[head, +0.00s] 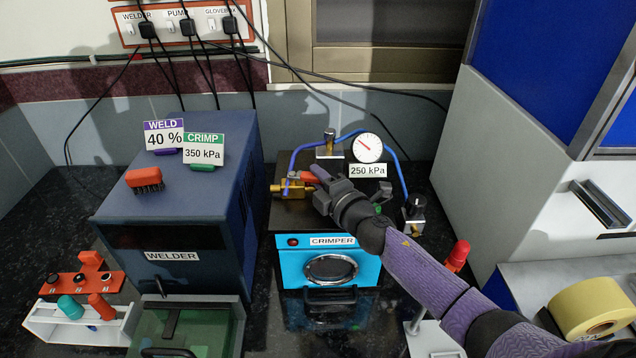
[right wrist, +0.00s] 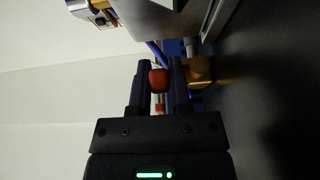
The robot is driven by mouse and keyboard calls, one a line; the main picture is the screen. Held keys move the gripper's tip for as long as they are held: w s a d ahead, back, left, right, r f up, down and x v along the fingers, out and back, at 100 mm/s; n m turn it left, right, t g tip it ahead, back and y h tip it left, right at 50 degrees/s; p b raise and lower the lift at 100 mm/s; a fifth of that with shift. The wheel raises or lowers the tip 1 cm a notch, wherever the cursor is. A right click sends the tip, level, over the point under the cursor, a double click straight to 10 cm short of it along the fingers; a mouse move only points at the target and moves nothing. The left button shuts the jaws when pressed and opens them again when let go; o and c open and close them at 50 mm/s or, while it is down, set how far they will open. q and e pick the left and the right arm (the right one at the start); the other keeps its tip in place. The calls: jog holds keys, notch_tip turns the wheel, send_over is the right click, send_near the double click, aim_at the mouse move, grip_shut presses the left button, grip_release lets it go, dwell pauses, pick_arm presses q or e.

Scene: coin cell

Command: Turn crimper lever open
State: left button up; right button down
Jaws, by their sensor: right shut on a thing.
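The blue crimper (head: 328,264) stands on the dark counter, with a dark top. A brass valve (head: 283,190) with a red lever (head: 309,177) sits at the left of its top, joined to a blue hose. My right gripper (head: 318,176) reaches in from the right and is shut on the red lever. In the right wrist view the red lever end (right wrist: 159,80) is between the two dark fingers, with the brass valve body (right wrist: 201,72) just right of them. The gripper hides part of the lever in the head view. My left gripper is not in view.
A pressure gauge (head: 368,148) labelled 250 kPa and a black regulator knob (head: 416,206) stand behind and right of the gripper. The dark blue welder (head: 180,190) is close on the left. A white cabinet (head: 530,170) bounds the right.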

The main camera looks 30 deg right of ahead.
jog(key=shift+w+d+f+n+y, duration=0.2)
jog(key=shift+n+y, duration=0.2)
jog(key=shift+y, duration=0.3)
jog(key=shift+r+y+b, duration=0.1)
jog(key=shift+y+b, duration=0.2)
jog(key=shift+n, duration=0.3)
jog(key=c, duration=0.6)
grip_release()
jog(key=shift+w, duration=0.1)
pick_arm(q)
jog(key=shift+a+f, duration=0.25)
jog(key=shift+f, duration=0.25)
pick_arm(e)
jog(key=shift+o, duration=0.2)
